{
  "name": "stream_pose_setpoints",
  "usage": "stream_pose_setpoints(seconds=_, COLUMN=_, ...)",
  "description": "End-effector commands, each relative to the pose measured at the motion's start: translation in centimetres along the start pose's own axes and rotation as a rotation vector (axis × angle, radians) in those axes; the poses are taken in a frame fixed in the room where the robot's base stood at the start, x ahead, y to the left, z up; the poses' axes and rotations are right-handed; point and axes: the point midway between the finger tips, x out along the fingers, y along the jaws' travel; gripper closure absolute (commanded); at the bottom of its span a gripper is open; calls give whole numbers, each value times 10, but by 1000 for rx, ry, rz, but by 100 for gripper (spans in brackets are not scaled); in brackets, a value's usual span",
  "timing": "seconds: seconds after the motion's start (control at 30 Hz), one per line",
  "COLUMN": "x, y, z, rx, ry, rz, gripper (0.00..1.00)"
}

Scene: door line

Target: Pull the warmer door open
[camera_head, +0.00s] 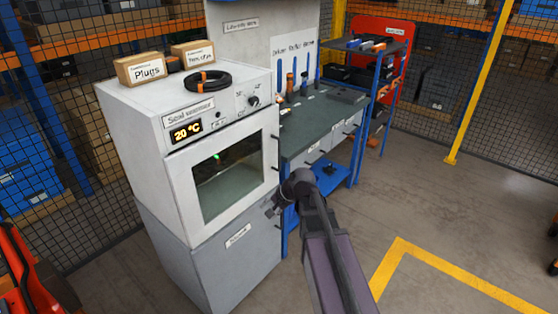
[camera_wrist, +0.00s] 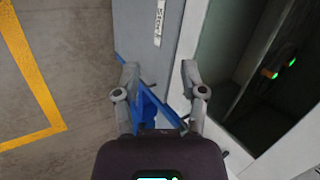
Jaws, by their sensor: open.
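The warmer is a white box labelled "Seal warmer" (camera_head: 125,115) on a grey cabinet (camera_head: 215,275), with a display reading 20 °C. Its door (camera_head: 182,190) has a white frame and dark window and looks shut. Dark handle mounts (camera_head: 276,167) show at the door's right edge. My gripper (camera_head: 273,207) is near the door's lower right corner. In the wrist view my gripper (camera_wrist: 160,74) is open, with nothing seen between its fingers. The door frame (camera_wrist: 192,50) and window (camera_wrist: 228,50) lie at its right there. I cannot tell whether it touches anything.
Two boxes, "Plugs" (camera_head: 145,68) and another (camera_head: 192,54), and a black cable coil (camera_head: 208,81) sit on the warmer. A workbench (camera_head: 315,120) with a blue frame stands close at its right. Open floor (camera_head: 400,205) with yellow lines lies at the right and front.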

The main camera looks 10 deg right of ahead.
Motion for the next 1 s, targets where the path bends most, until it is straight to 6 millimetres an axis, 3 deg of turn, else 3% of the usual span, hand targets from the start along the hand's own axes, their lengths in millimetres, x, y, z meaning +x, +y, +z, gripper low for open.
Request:
stream_pose_setpoints(seconds=0.03, x=15, y=-1, z=-18, rx=79, ry=5, rz=-59, gripper=46)
stream_pose_setpoints(seconds=0.1, x=22, y=-9, z=-36, rx=198, ry=4, rz=-149, gripper=46)
stream_pose_setpoints(seconds=0.37, x=32, y=-30, z=-111, rx=653, ry=-48, rz=-478, gripper=46)
stream_pose_setpoints(seconds=0.57, x=27, y=-32, z=-176, rx=1007, ry=-147, rz=-728, gripper=46)
stream_pose_setpoints(seconds=0.8, x=11, y=-20, z=-249, rx=1380, ry=-319, rz=-992, gripper=46)
stream_pose_setpoints(seconds=1.0, x=-1, y=-12, z=-280, rx=1539, ry=-420, rz=-1103, gripper=46)
